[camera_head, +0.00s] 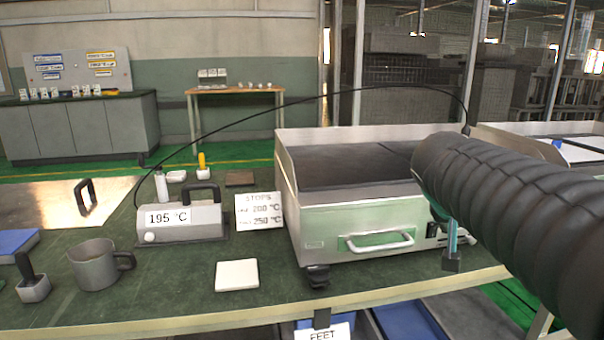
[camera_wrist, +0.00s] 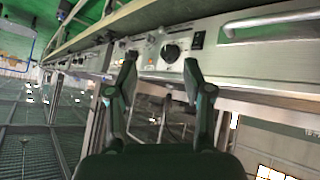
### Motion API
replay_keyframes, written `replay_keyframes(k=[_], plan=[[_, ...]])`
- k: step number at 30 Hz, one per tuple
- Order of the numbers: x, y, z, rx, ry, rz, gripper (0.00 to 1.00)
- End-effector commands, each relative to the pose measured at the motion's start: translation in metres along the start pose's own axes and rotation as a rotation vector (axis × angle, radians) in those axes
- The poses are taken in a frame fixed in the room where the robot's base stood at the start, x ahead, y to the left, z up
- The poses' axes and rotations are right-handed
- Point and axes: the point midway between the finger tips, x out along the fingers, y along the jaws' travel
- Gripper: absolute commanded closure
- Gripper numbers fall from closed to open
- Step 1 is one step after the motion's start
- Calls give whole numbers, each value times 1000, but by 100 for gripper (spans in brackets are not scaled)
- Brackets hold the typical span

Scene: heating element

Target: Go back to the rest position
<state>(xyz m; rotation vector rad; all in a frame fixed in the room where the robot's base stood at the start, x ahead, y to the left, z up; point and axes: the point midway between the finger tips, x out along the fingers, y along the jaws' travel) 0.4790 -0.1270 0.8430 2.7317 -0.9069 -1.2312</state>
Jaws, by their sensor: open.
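My gripper (camera_wrist: 160,72) is open, with its two fingers apart and nothing between them. In the wrist view a dark round knob (camera_wrist: 170,52) on a steel front panel (camera_wrist: 228,62) shows beyond and between the fingertips; I cannot tell the distance. In the head view a finger (camera_head: 451,258) hangs at the right front of the steel heating unit (camera_head: 330,225), partly hidden by my black-sleeved arm. The unit has a dark top plate and a front handle (camera_head: 380,242). A grey meter (camera_head: 180,220) reads 195 °C.
A stops card (camera_head: 259,212) lists 200 °C and 250 °C. A grey mug (camera_head: 95,265), a white square tile (camera_head: 237,275) and a black cable (camera_head: 330,92) share the green table. Blue bins (camera_head: 410,318) sit below. My arm covers the right side.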

Motion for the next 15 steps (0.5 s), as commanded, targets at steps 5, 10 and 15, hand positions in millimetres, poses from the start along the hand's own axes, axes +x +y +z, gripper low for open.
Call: replay_keyframes(k=[5, 10, 15], plan=[[-21, -16, 104, -116, -113, -177, 49], [-37, -35, 193, -214, -185, -349, 49], [-46, -47, 249, -272, -216, -467, 49]])
